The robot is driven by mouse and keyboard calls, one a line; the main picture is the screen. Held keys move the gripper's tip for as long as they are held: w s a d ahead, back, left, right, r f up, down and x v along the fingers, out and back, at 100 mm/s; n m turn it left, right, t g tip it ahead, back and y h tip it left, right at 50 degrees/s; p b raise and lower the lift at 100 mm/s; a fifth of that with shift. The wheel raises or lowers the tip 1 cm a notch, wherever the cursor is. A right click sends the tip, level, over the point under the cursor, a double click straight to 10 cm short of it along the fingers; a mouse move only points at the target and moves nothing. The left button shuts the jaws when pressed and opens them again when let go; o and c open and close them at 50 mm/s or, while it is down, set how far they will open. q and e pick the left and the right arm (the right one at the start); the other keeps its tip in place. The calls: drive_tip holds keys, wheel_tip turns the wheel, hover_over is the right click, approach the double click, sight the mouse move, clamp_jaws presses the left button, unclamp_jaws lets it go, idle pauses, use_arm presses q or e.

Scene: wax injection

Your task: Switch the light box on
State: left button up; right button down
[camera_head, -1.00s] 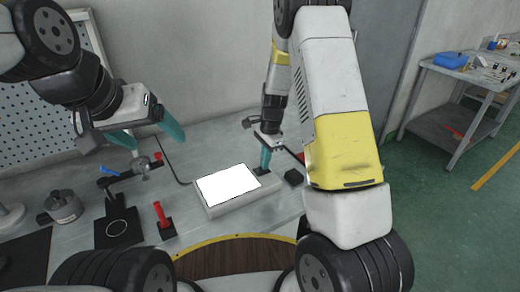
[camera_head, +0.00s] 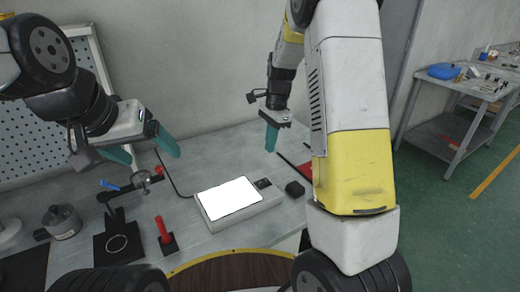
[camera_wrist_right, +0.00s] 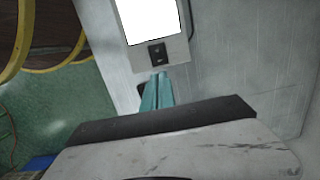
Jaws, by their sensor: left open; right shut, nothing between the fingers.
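The light box (camera_head: 212,219) lies on the grey bench, and its top panel is bright, even white. Its small dark switch block (camera_head: 262,184) sits at the box's right end. In the right wrist view the panel (camera_wrist_right: 148,18) is also bright white, with the switch block (camera_wrist_right: 157,53) just beyond my fingertips. My right gripper (camera_head: 271,149) is shut and empty, raised above the bench behind the switch, apart from it. My left gripper (camera_head: 152,156) is open and empty above the left part of the bench.
A red-handled tool (camera_head: 163,230) stands in a dark base left of the box. A black block (camera_head: 295,189) is right of it. A clamp-like fixture (camera_head: 140,180) and a metal pot (camera_head: 62,222) are further left. A pegboard stands behind.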

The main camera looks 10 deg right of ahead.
sight(260, 182)
drive_tip(key=shift+d+r, duration=0.1)
drive_tip(key=shift+r, duration=0.7)
drive_tip(key=shift+s+a+r+h, duration=0.1)
drive_tip(key=shift+s+a+h, duration=0.15)
drive_tip(key=shift+a, duration=0.55)
drive_tip(key=shift+s+a+r+h, duration=0.15)
drive_tip(key=shift+a+h, duration=0.1)
drive_tip(key=shift+a, duration=0.5)
drive_tip(key=shift+f, duration=0.2)
drive_tip(key=f, duration=1.3)
drive_tip(key=shift+a+f, duration=0.2)
drive_tip(key=shift+f, duration=0.2)
